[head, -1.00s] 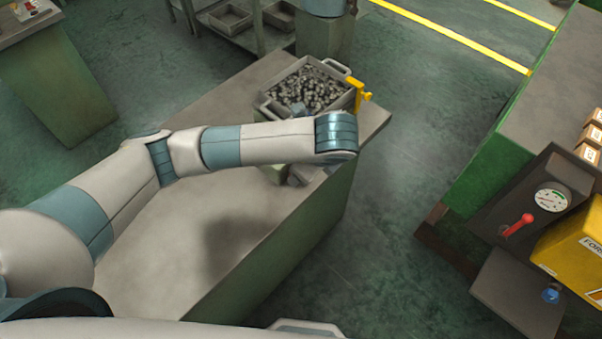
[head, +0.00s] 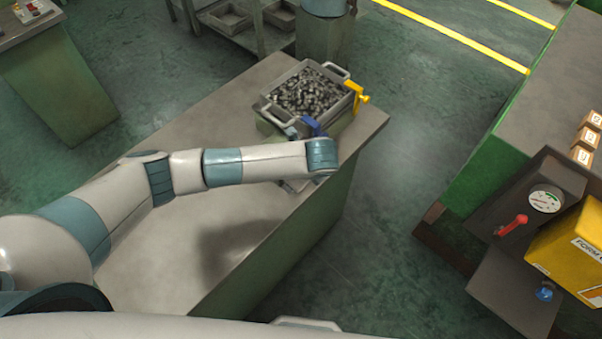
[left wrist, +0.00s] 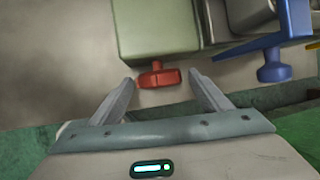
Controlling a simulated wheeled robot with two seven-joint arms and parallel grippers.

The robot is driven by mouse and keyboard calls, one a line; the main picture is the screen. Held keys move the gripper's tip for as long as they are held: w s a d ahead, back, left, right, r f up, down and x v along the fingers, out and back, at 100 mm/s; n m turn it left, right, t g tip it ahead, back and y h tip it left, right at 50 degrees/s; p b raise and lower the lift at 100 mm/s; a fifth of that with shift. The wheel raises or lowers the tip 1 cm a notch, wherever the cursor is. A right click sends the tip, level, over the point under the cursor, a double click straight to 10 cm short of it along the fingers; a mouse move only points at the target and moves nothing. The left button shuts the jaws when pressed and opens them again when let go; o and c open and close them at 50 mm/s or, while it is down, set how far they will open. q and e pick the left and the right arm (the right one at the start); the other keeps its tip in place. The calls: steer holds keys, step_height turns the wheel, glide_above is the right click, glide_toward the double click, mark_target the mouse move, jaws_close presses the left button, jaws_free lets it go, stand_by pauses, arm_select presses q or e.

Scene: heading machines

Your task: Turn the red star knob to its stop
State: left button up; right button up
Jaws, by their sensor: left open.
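The red star knob (left wrist: 158,77) shows in the left wrist view, on the side of a pale green box (left wrist: 155,28). It lies between the fingertips of my left gripper (left wrist: 162,80), slightly beyond them. The gripper is open, with one finger to each side of the knob and no clear contact. In the head view the knob is hidden behind my left arm, and the gripper is mostly hidden there too. My right gripper is not in view.
A blue handle (left wrist: 272,66) sits right of the knob; it also shows in the head view (head: 312,127). A tray of small metal parts (head: 310,92) and a yellow bracket (head: 357,98) stand at the far end of the bench (head: 150,255). The near bench top is clear.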

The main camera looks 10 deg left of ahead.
arm_select(q)
steer(key=c, duration=1.1)
steer(key=shift+o, duration=0.2)
steer(key=b, duration=0.1)
steer(key=g+y+b, duration=0.1)
steer(key=g+b, duration=0.1)
steer(key=shift+w+d+f+m, duration=0.2)
steer(key=shift+w+d+m, duration=0.05)
steer(key=shift+m, duration=0.05)
steer(key=shift+w+g+y+b, duration=0.1)
steer(key=shift+g+y+b, duration=0.5)
steer(key=shift+b, duration=0.25)
steer(key=shift+d+r+g+y, duration=0.1)
steer(key=shift+r+g+y, duration=0.05)
steer(key=shift+g+y, duration=0.25)
steer(key=shift+w+m+g+y, duration=0.1)
steer(key=shift+m+g+y, duration=0.3)
steer(key=shift+g+y, duration=0.15)
